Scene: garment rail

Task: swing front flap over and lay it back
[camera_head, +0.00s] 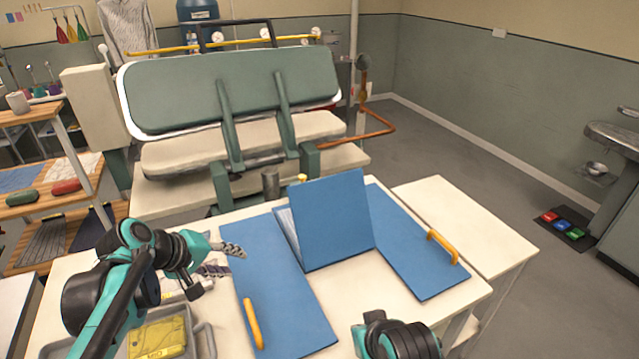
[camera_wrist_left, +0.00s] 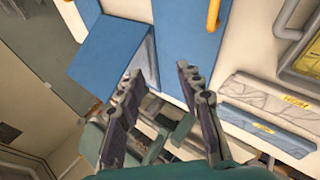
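A blue folding board lies on a white table (camera_head: 180,262). Its middle flap (camera_head: 333,220) stands raised and tilted; it also shows in the left wrist view (camera_wrist_left: 108,55). A thin pale striped strip shows at its left edge, and what lies behind it is hidden. The left panel (camera_head: 270,275) and right panel (camera_head: 415,255) lie flat, each with a yellow handle. My left gripper (camera_head: 227,260) is open and empty, left of the raised flap near the left panel's outer edge. In the left wrist view its fingers (camera_wrist_left: 158,88) are spread apart. My right gripper's fingers are out of view.
A large green pressing machine (camera_head: 235,90) stands behind the table. A grey tray with a yellow item (camera_head: 158,338) sits at the front left. A yellow handle (camera_head: 253,323) rises from the left panel, another (camera_head: 442,247) from the right. Bare white table lies at the right.

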